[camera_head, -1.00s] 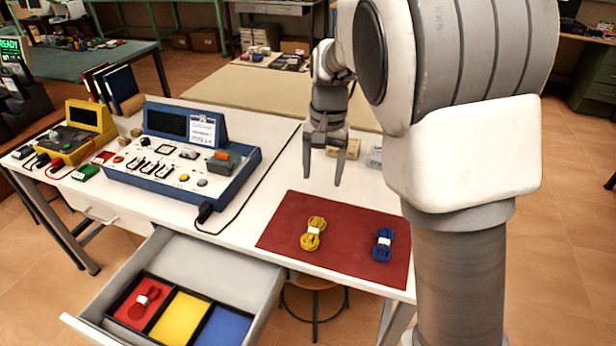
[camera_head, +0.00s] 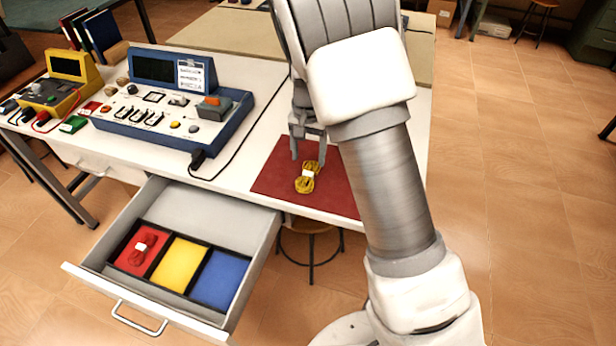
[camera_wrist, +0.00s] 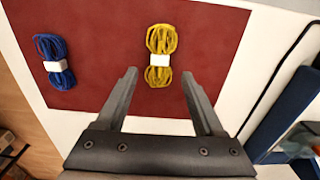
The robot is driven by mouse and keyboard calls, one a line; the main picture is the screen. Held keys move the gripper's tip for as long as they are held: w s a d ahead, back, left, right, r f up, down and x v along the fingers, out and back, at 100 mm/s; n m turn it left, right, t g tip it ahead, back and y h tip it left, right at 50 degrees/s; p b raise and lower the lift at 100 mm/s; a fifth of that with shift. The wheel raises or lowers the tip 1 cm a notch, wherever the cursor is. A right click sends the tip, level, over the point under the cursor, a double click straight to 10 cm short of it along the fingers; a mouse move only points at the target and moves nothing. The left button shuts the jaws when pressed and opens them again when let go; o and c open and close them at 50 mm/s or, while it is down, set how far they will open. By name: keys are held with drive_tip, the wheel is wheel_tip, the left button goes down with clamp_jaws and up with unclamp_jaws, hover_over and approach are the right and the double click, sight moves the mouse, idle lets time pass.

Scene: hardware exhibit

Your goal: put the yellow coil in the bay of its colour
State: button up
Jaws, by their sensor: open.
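The yellow coil (camera_head: 308,177), tied with a white band, lies on the red mat (camera_head: 272,180) on the white table. In the wrist view the yellow coil (camera_wrist: 161,55) lies ahead of my gripper (camera_wrist: 160,80), between the lines of its two open fingers. My gripper (camera_head: 308,155) is open and empty, above the mat close to the coil. The open drawer has a red bay holding a red coil (camera_head: 141,247), an empty yellow bay (camera_head: 179,264) in the middle and an empty blue bay (camera_head: 219,279) at the right.
A blue coil (camera_wrist: 54,60) lies on the mat; my arm hides it in the head view. A blue console (camera_head: 170,100) with a black cable stands left of the mat. The drawer (camera_head: 250,255) juts out from the table's front.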

sight(308, 173)
drive_tip(key=shift+s+f+b, duration=0.2)
drive_tip(key=shift+f+b, duration=0.25)
drive_tip(key=shift+f, duration=2.25)
clamp_jaws()
